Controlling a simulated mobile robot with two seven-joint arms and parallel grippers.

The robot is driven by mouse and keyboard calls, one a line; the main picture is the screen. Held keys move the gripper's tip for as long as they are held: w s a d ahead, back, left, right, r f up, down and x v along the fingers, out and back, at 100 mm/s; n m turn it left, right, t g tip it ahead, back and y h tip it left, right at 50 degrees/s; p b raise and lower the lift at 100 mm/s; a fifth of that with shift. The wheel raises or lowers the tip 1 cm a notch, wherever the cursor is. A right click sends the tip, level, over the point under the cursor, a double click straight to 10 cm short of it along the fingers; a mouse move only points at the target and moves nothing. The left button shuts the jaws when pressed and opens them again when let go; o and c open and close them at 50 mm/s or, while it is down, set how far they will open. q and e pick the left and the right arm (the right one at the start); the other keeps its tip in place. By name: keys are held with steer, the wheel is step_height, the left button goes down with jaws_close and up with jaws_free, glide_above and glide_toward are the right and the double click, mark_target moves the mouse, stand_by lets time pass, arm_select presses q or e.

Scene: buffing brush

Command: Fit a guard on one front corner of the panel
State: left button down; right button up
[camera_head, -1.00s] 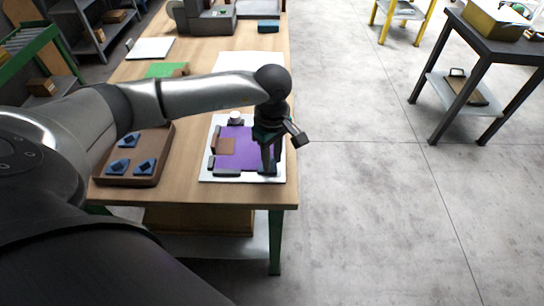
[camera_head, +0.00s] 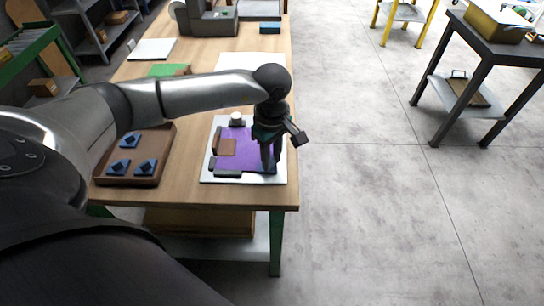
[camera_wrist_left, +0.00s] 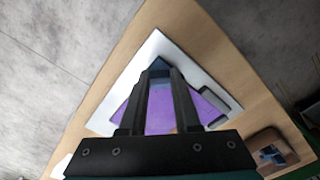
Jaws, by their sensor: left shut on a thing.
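The purple panel (camera_head: 236,160) lies flat on a white board (camera_head: 207,178) on the wooden table, and also shows in the left wrist view (camera_wrist_left: 208,110). My left gripper (camera_head: 269,166) points down at the panel's front right corner. It is shut on a dark blue guard (camera_wrist_left: 158,77), which sits at that corner between the fingertips; the fingers partly hide it, and I cannot tell whether it is fully seated. Several more blue guards (camera_head: 118,167) lie in a brown tray (camera_head: 142,182) left of the panel. My right gripper is not in view.
A white round knob (camera_head: 237,117) stands at the board's back. The table's right edge is close beside the board, with open floor beyond.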

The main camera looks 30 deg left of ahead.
arm_select(q)
steer(key=shift+c, duration=0.3)
jaws_free()
steer(key=shift+r, duration=0.1)
steer(key=shift+r+p, duration=2.4)
steer(key=shift+r, duration=1.05)
